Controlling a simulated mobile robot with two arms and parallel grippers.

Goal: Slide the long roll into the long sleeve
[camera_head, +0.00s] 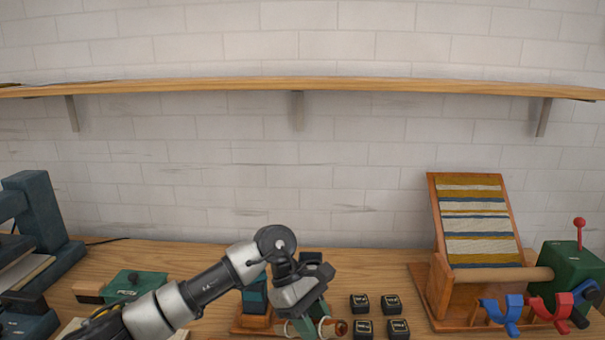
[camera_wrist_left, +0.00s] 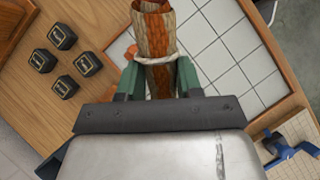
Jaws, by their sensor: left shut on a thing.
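My left gripper (camera_wrist_left: 158,82) has green fingers closed on a brown and orange streaked long roll (camera_wrist_left: 158,30) with a pale band around it at the fingers. In the head view the left gripper (camera_head: 310,327) is low at the bottom edge, and the copper-coloured end of the roll (camera_head: 341,328) sticks out to its right. I cannot make out the long sleeve for certain. My right gripper is not in view.
Several small black labelled blocks (camera_head: 360,303) sit right of the gripper. A teal block (camera_head: 255,296) on a wooden base is partly behind my arm. A wooden loom with striped cloth (camera_head: 474,225) and a green box (camera_head: 570,270) stand at right. White tiles (camera_wrist_left: 220,50) show below the roll.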

